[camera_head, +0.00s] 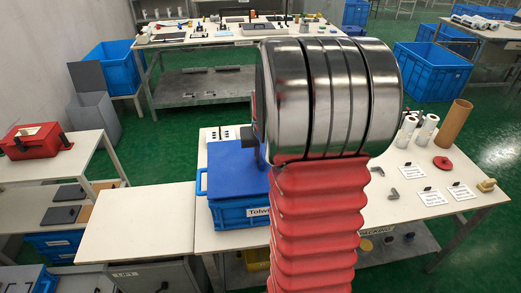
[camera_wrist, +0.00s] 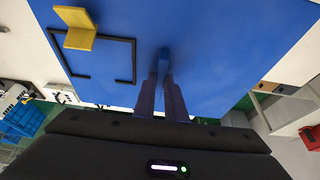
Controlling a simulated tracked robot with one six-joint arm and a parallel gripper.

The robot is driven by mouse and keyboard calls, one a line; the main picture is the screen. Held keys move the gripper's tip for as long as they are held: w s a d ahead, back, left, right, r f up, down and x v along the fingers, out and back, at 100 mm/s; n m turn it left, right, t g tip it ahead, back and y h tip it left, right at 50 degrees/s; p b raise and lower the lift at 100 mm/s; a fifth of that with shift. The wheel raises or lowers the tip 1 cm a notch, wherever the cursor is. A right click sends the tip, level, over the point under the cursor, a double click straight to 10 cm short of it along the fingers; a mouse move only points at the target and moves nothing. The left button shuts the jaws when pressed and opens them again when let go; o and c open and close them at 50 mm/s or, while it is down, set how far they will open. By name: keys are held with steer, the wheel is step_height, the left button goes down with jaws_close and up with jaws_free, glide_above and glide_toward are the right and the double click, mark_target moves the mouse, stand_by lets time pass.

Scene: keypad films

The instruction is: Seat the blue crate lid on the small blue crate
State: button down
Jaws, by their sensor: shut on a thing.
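My gripper (camera_wrist: 162,84) is shut on a blue upright grip of the blue crate lid (camera_wrist: 215,45), whose flat surface fills much of the wrist view. In the head view the lid (camera_head: 235,170) lies over the small blue crate (camera_head: 232,214), which stands on the white table with a partly hidden label on its front. My arm hides the lid's right part and most of my gripper. I cannot tell whether the lid's edges touch the crate's rim all round. A black bracket outline and a yellow tab (camera_wrist: 85,28) show on or over the lid in the wrist view.
The white table (camera_head: 420,205) holds white bottles, a brown tube (camera_head: 454,124), a red ring (camera_head: 442,163) and several cards to the right. A bare white top (camera_head: 135,222) adjoins at left. A red toolbox (camera_head: 35,141) stands further left. A back table (camera_head: 215,36) holds tools.

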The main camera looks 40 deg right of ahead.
steer(key=shift+f, duration=0.6)
steer(key=shift+f, duration=0.6)
stand_by(0.6)
steer(key=c, duration=1.7)
jaws_free()
steer(key=shift+c, duration=0.2)
steer(key=v, duration=1.3)
steer(key=shift+s+r, duration=0.2)
steer(key=shift+r, duration=0.15)
